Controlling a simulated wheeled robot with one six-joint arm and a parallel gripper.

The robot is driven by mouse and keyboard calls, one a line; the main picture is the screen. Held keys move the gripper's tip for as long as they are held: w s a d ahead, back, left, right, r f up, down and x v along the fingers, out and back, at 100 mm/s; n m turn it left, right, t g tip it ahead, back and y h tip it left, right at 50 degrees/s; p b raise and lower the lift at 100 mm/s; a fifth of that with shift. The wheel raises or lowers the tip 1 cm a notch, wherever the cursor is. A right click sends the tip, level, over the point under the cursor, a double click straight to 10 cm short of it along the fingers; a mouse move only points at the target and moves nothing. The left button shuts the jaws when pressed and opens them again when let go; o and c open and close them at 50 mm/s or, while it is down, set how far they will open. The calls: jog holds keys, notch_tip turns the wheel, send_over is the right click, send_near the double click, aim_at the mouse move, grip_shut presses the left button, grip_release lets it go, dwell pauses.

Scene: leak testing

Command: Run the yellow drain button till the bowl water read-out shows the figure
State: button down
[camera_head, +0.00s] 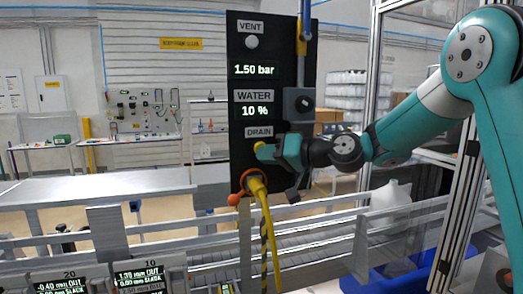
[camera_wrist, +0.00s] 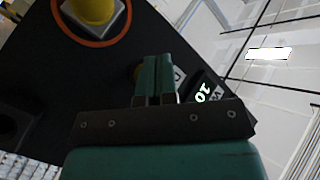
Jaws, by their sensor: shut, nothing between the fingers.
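The black test panel (camera_head: 238,90) stands upright in the middle of the head view. Its water read-out (camera_head: 255,111) shows 10 %. The yellow drain button (camera_head: 259,146) sits under the DRAIN label, partly covered by my gripper (camera_head: 266,152). My gripper is shut and empty, with its fingertips at the button. I cannot tell whether they touch or press it. In the wrist view the two green fingers (camera_wrist: 157,75) are together against the dark panel and hide most of the button. A read-out (camera_wrist: 203,93) shows there, rotated and partly cut off.
Metal rails (camera_head: 320,225) run across in front. A blue bin (camera_head: 395,280) stands at lower right.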

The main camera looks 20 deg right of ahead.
jog(key=shift+w+d+r, duration=0.2)
jog(key=shift+w, duration=0.35)
dwell(1.4)
jog(key=shift+s+d+f+b, duration=0.15)
jog(key=shift+f+b, duration=0.2)
jog(key=shift+b, duration=0.25)
jog(key=shift+s+d, duration=0.1)
jog(key=shift+s+b, duration=1.4)
jog(key=shift+s, duration=1.15)
